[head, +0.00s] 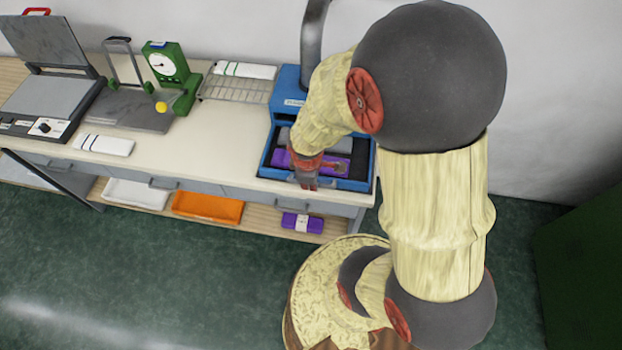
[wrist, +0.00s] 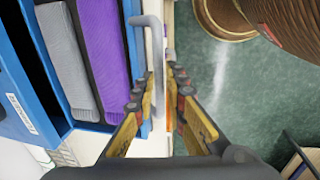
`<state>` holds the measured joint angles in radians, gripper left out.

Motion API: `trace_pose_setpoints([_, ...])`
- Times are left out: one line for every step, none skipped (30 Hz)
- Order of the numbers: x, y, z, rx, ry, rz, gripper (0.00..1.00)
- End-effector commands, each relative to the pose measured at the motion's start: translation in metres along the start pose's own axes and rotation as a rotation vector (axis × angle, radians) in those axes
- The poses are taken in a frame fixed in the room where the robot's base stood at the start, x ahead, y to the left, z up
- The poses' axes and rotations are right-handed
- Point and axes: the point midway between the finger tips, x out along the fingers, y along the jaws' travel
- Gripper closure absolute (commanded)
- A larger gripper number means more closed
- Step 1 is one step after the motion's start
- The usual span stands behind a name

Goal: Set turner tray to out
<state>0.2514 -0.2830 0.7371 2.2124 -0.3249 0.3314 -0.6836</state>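The turner is a blue machine (head: 287,88) on the bench, with a blue tray (head: 360,180) at its front. The tray holds a purple piece (head: 335,165) and a grey piece; in the wrist view the purple piece (wrist: 103,50) and grey piece (wrist: 66,60) lie side by side in dark slots. A grey bar handle (wrist: 157,50) runs along the tray's front side. My gripper (wrist: 155,90) is open, with its fingers on either side of the handle's line. In the head view my gripper (head: 305,182) is at the tray's front edge, partly hiding it. Contact with the handle cannot be told.
A wire rack (head: 235,88), green dial gauge (head: 170,70) and flat press (head: 50,95) stand to the left. Below the bench are drawers and a shelf with a white tray (head: 137,193), orange tray (head: 207,207) and purple bundle (head: 302,222). The floor in front is clear at left.

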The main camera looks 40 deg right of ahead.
Motion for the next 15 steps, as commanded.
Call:
trace_pose_setpoints([0.0005, -0.0019, 0.0008, -0.001, -0.002, -0.003, 0.85])
trace_pose_setpoints([0.0005, -0.0019, 0.0008, -0.001, -0.002, -0.003, 0.84])
trace_pose_setpoints([0.0006, -0.0018, 0.0009, -0.001, -0.002, -0.003, 0.81])
trace_pose_setpoints([0.0006, -0.0018, 0.0009, -0.001, -0.002, -0.003, 0.8])
trace_pose_setpoints([0.0006, -0.0017, 0.0008, -0.001, -0.002, -0.003, 0.78])
trace_pose_setpoints([0.0006, -0.0015, 0.0008, -0.001, -0.002, -0.003, 0.76])
trace_pose_setpoints([0.0006, -0.0014, 0.0008, -0.001, -0.002, -0.003, 0.74])
trace_pose_setpoints([0.0006, -0.0013, 0.0007, -0.001, -0.002, -0.002, 0.72])
trace_pose_setpoints([0.0006, -0.0011, 0.0007, -0.001, -0.002, -0.002, 0.72])
trace_pose_setpoints([0.0006, -0.001, 0.0007, -0.001, -0.002, -0.002, 0.72])
trace_pose_setpoints([0.0006, -0.0009, 0.0007, -0.001, -0.002, -0.002, 0.72])
trace_pose_setpoints([0.0006, -0.0008, 0.0006, -0.001, -0.002, -0.002, 0.72])
trace_pose_setpoints([0.0006, -0.0008, 0.0006, -0.001, -0.001, -0.002, 0.72])
trace_pose_setpoints([0.0006, -0.0007, 0.0006, -0.001, -0.001, -0.002, 0.72])
trace_pose_setpoints([0.0006, -0.0006, 0.0006, -0.001, -0.001, -0.001, 0.72])
